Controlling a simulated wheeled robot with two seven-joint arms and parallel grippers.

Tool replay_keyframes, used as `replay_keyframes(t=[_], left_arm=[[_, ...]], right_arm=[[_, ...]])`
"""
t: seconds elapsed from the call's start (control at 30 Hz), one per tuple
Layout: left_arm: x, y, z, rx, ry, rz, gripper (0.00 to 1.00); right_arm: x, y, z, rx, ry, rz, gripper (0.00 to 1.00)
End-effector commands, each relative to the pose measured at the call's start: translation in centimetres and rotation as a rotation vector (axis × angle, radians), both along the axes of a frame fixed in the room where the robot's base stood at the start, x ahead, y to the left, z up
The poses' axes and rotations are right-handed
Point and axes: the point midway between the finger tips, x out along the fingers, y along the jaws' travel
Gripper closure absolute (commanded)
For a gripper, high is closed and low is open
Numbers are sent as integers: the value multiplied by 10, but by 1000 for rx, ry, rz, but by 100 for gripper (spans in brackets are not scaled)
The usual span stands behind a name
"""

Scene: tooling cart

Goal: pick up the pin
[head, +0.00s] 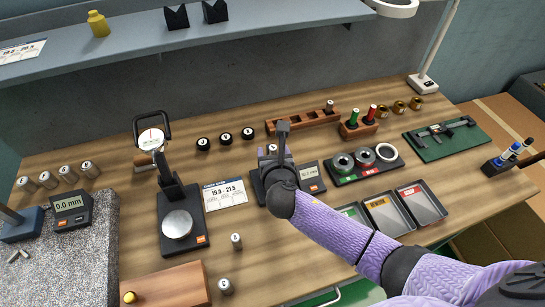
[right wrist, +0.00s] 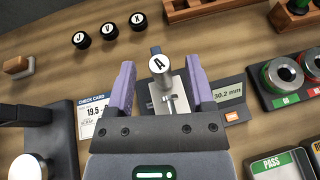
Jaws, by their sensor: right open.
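The pin (right wrist: 160,68) is a silver cylinder with a black letter A on its pale top. It stands at a gauge (right wrist: 230,92) whose display reads 30.2 mm. My right gripper (right wrist: 159,85) is open, with one purple finger on each side of the pin and a visible gap on both sides. In the head view my right gripper (head: 276,158) is over the gauge (head: 309,174) and hides most of it and the pin. The pin's lower end is hard to make out. My left gripper is in neither view.
Black knobs (head: 225,138) and a wooden rack (head: 300,122) lie behind the gauge. A ring-gauge tray (head: 345,180) and labelled bins (head: 382,213) are to its right. A check card (head: 224,193) and dial stand (head: 168,246) are to its left. Other silver pins (head: 237,241) stand nearer the front.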

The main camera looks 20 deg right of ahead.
Motion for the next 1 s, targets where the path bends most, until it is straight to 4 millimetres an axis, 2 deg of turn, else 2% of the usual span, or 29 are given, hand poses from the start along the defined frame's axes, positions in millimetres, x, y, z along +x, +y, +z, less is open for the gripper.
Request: replay_keyframes(t=[0.23,0.5,0.57,0.9,1.0], left_arm=[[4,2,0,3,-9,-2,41],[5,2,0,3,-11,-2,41],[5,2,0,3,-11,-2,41],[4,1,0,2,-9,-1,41],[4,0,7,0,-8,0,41]], right_arm=[[3,-1,-1,2,0,-1,34],[3,-1,-1,2,1,-1,91],[3,-1,-1,2,1,-1,100],[3,-1,0,3,0,-1,100],[3,-1,11,4,-2,-1,100]])
